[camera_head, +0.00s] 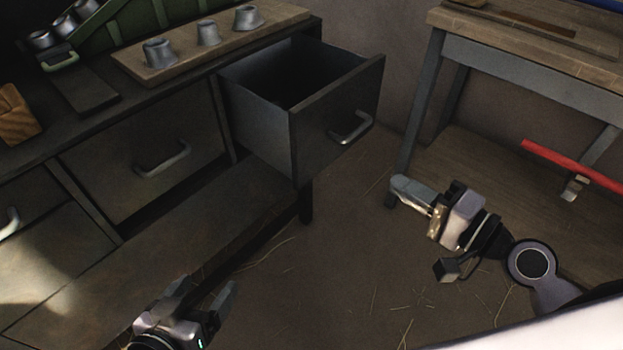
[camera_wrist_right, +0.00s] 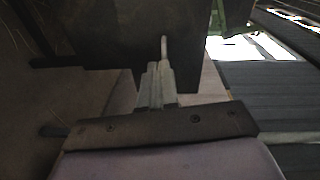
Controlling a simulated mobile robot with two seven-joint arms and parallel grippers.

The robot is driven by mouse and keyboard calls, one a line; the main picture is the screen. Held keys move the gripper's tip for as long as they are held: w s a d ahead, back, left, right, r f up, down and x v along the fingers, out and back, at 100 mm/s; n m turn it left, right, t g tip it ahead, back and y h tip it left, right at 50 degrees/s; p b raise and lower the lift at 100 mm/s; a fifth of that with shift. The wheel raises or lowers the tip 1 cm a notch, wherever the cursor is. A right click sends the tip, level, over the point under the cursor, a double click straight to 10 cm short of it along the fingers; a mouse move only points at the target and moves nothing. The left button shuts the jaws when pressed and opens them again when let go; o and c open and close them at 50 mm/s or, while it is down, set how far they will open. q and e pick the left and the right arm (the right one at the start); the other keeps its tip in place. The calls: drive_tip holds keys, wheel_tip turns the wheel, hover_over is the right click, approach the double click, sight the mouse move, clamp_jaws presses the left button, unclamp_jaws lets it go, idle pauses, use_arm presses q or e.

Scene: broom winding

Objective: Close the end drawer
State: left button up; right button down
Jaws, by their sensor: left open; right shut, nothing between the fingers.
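The end drawer (camera_head: 325,122) is pulled well out of the right end of the dark cabinet in the head view. Its box looks dark inside, and a pale metal bar handle (camera_head: 351,128) is on its front. My right gripper (camera_head: 396,188) is shut and empty, below and to the right of the drawer front, with a visible gap to it. In the right wrist view its closed fingers (camera_wrist_right: 156,84) point toward a dark panel (camera_wrist_right: 125,45) that looks like the drawer front. My left gripper (camera_head: 207,290) is open and empty at the bottom left, in front of the cabinet.
The cabinet's other drawer (camera_head: 147,160) is shut. Its top holds a wooden board (camera_head: 210,45) with metal cups and a green rack (camera_head: 125,25). A workbench (camera_head: 530,45) stands right, with a red bar (camera_head: 575,165) below it. The straw-strewn floor (camera_head: 290,275) between is open.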

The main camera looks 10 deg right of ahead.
drive_tip(key=a+y+b, duration=0.1)
approach(316, 142)
drive_tip(key=shift+m+y, duration=0.3)
drive_tip(key=p+x, duration=0.1)
drive_tip(key=x, duration=0.4)
drive_tip(key=shift+w+f, duration=0.15)
drive_tip(key=shift+w, duration=0.05)
drive_tip(key=shift+w+a, duration=0.45)
drive_tip(key=shift+w, duration=0.1)
use_arm(q)
drive_tip(key=shift+s+a+f, duration=0.5)
drive_tip(key=shift+a+f, duration=0.15)
drive_tip(key=shift+w+r, duration=0.15)
drive_tip(key=shift+d, duration=0.1)
